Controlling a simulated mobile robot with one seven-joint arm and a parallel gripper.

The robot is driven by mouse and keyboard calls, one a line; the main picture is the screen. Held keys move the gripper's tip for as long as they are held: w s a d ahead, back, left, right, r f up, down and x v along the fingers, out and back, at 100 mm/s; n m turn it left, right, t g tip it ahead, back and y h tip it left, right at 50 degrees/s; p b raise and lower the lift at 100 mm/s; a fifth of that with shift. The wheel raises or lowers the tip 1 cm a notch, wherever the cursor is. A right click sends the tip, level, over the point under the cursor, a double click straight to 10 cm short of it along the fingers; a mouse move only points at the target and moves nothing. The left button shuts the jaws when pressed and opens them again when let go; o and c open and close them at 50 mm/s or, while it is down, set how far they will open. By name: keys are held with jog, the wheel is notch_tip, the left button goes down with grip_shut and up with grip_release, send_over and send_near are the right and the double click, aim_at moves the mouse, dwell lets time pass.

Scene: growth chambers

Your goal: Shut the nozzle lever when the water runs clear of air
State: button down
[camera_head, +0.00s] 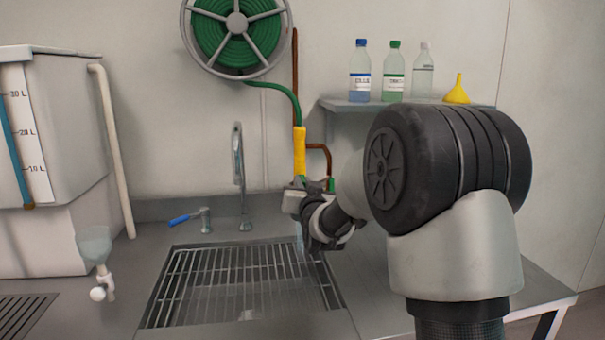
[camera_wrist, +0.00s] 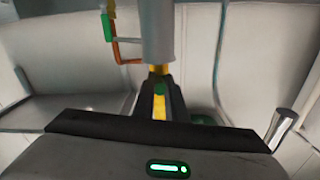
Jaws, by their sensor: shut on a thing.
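The green hose (camera_head: 284,92) comes down from the reel to a nozzle with a yellow sleeve (camera_head: 299,150), which hangs upright above the sink grate. My gripper (camera_head: 300,186) is at the nozzle's lower part and shut on it. In the wrist view, my gripper's dark fingers (camera_wrist: 158,103) close around the nozzle, with yellow (camera_wrist: 159,70) and a green round end showing between them. I cannot make out the nozzle lever; the hand hides that part. A faint pale bluish streak (camera_head: 300,240) drops below my gripper toward the grate. I cannot tell whether it carries bubbles.
The grated sink (camera_head: 245,280) lies below, with a tall tap (camera_head: 239,170) and blue-handled lever (camera_head: 185,218) behind it. A brown pipe (camera_head: 319,147) with a green handle runs close right of the nozzle. A shelf (camera_head: 350,106) holds bottles and a yellow funnel. A tank (camera_head: 75,130) stands left.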

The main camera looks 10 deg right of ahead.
notch_tip(320, 180, up, 2)
jog(key=g+p, duration=0.3)
jog(key=p, duration=0.3)
jog(key=shift+w+g, duration=0.1)
jog(key=shift+g, duration=0.2)
jog(key=shift+g+p, duration=0.5)
jog(key=shift+p, duration=0.5)
jog(key=shift+f, duration=0.15)
jog(key=c, duration=1.8)
grip_release()
jog(key=shift+o, duration=0.2)
